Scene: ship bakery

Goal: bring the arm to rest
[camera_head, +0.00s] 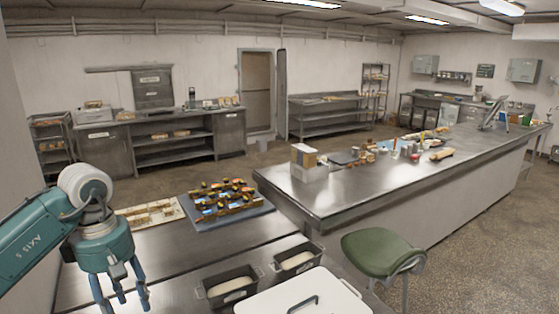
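My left gripper (122,297) is at the lower left, on a teal and white arm that comes in from the left. Its fingers point down above the near metal counter (170,250). The fingers are spread apart, with bare counter showing between them and nothing held. My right gripper is not in view.
On the near counter are a blue tray (262,206) of small colourful items, a wooden board (126,211), two dark dough tins (228,287) (297,259) and a white lidded box (335,300). A long steel island (330,199) and a green stool (382,250) stand right.

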